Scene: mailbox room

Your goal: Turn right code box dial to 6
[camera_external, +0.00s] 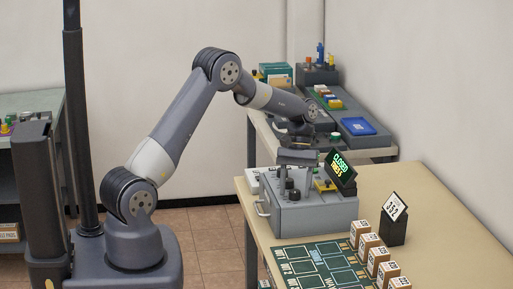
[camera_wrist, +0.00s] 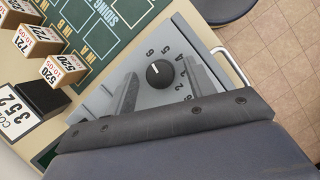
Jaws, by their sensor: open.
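The grey code box (camera_external: 305,212) stands on the beige table, with dark round dials on its top. In the wrist view its face (camera_wrist: 165,35) shows one black dial (camera_wrist: 158,74) with a white pointer mark, ringed by printed numbers including 6, 5 and 4. The mark's exact setting is too small to tell. My gripper (camera_external: 297,157) is above the box, open and empty. In the wrist view its fingers (camera_wrist: 166,84) appear on either side of the dial, apart from it. The other dials are hidden there, so I cannot tell which dial this is.
A display (camera_external: 341,168) reading "CLOSED" and "TRIES 3" stands at the box's back right. A black stand holds a "352" card (camera_external: 394,207). Several labelled boxes (camera_external: 377,260) line a green board (camera_external: 320,268). A handle (camera_external: 262,208) sticks out of the box's left side.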

